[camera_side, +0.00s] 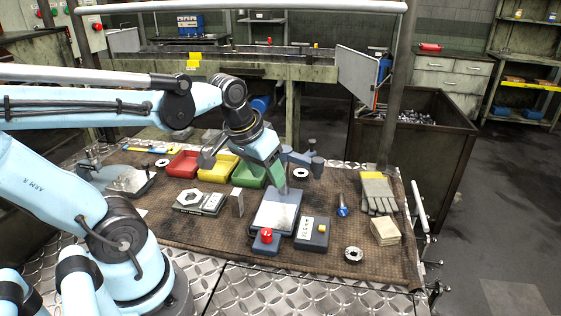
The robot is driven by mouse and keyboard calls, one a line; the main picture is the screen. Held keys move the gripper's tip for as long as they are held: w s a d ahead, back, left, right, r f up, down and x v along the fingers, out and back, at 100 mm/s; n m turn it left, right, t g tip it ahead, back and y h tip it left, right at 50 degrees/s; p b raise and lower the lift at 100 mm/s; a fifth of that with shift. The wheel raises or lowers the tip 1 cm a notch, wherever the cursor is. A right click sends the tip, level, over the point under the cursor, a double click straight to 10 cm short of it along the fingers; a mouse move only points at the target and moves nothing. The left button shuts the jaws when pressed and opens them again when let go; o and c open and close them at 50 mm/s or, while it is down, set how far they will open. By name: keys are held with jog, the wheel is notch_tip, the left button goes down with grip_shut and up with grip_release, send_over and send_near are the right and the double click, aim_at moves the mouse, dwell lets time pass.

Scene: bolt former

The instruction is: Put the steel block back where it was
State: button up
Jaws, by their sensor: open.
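A small grey steel block (236,203) stands upright on the brown mat, between a flat grey case (200,201) and a bench scale (275,212). The scale has a pale square pan and a red knob at its front. My gripper (281,186) points down over the back part of the scale pan, to the right of the block and apart from it. The gripper is open and I see nothing held in it; its fingertips are small and partly blend with the pan.
Red (183,163), yellow (218,168) and green (248,174) bins stand behind. A dark control box (313,233), a blue bolt (342,205), gloves (377,194), a stack of pads (385,231) and metal rings (353,254) lie to the right.

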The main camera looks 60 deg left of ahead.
jog(key=d+m+t, duration=0.1)
jog(key=d, duration=0.1)
jog(key=d+m+t, duration=0.1)
jog(key=d+m, duration=0.1)
jog(key=d, duration=0.1)
jog(key=shift+w+d+f+t+h, duration=0.1)
jog(key=shift+w+d+t+h, duration=0.25)
jog(key=shift+t+h, duration=0.05)
dwell(0.8)
